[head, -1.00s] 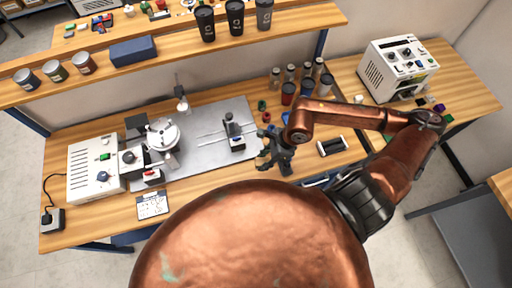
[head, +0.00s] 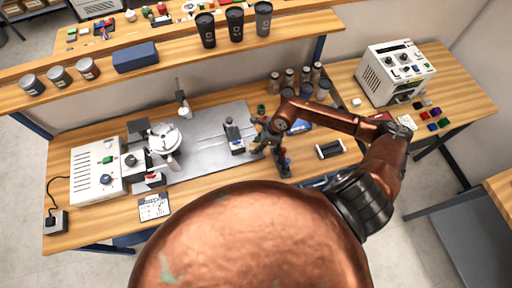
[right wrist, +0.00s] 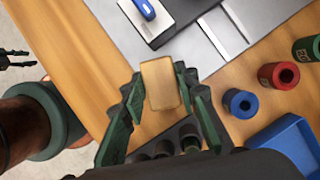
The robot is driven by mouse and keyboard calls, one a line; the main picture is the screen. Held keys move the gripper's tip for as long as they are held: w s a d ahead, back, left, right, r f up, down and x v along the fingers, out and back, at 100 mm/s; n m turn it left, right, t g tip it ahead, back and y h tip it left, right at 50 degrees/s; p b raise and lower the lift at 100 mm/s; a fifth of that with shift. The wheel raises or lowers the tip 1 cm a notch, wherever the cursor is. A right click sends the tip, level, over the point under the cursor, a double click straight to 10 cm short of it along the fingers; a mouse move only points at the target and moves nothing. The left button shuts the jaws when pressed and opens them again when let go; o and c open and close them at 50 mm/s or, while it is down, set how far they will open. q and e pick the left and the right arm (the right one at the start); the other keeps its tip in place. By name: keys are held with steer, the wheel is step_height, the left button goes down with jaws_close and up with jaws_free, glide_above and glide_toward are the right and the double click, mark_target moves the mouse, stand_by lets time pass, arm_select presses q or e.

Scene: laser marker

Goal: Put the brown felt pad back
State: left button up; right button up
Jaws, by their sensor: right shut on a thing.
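My right gripper (head: 264,147) is over the wooden bench, just right of the grey metal plate's small slide stage (head: 234,138). In the right wrist view its green fingers (right wrist: 160,100) are closed on a tan-brown block-like pad (right wrist: 160,84), which I take to be the felt pad. The pad stands out past the fingertips, over bare wood near the plate's edge.
A dark rack with round holes (right wrist: 165,145) lies below the gripper. Blue (right wrist: 240,103), red (right wrist: 279,75) and green rings stand to the right, near a blue tray (right wrist: 285,145). The marker machine (head: 163,138) is left on the grey plate (head: 205,122).

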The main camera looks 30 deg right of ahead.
steer(key=shift+w+d+f, duration=0.1)
steer(key=shift+w+f, duration=0.35)
steer(key=shift+f, duration=0.05)
step_height(320, 180, down, 2)
steer(key=shift+f+p, duration=0.15)
steer(key=shift+p, duration=0.3)
steer(key=shift+f, duration=0.35)
steer(key=shift+f, duration=0.15)
steer(key=o, duration=1.1)
